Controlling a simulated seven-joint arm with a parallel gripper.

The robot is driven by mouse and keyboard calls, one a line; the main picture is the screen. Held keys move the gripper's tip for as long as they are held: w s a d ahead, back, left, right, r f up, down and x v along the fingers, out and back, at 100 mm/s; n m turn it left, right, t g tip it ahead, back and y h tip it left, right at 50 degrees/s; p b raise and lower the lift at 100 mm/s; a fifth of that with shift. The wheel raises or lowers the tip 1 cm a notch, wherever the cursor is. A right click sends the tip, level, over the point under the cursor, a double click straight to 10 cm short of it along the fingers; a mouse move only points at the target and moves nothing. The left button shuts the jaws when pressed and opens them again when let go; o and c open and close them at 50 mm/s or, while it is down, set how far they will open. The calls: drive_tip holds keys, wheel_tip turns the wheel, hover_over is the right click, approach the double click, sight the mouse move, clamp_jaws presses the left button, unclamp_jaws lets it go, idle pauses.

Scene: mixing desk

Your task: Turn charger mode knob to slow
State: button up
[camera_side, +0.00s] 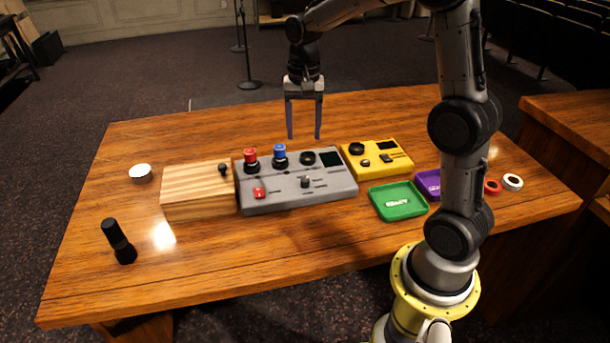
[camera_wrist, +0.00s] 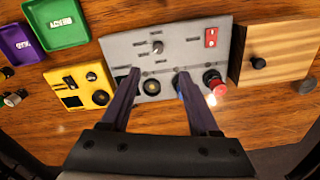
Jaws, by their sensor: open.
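The yellow box (camera_side: 376,170) stands right of the grey control box (camera_side: 330,197); I cannot tell for certain which is the charger. The yellow box has a big black knob (camera_side: 356,148), a small dark knob (camera_side: 366,163) and a dark screen (camera_side: 387,145). The grey box has a black dial (camera_side: 308,158), a small knob (camera_side: 305,182), a red button (camera_side: 250,156) and a blue button (camera_side: 280,152). The labels are too small to read. My gripper (camera_side: 304,137) is open and empty above the grey box, pointing down. In the wrist view its fingers (camera_wrist: 157,74) partly cover the blue button.
A wooden block (camera_side: 197,190) with a black knob adjoins the grey box. A green tray (camera_side: 375,206) and a purple tray (camera_side: 424,189) lie front right. A black flashlight (camera_side: 118,241), a white round item (camera_side: 140,173) and two rings lie on the table.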

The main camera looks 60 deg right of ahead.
sight(305, 179)
wheel_tip(305, 179, down, 14)
drive_tip(key=shift+s+d+f, duration=0.1)
drive_tip(key=shift+d, duration=0.05)
idle(0.4)
drive_tip(key=shift+c, duration=0.4)
clamp_jaws()
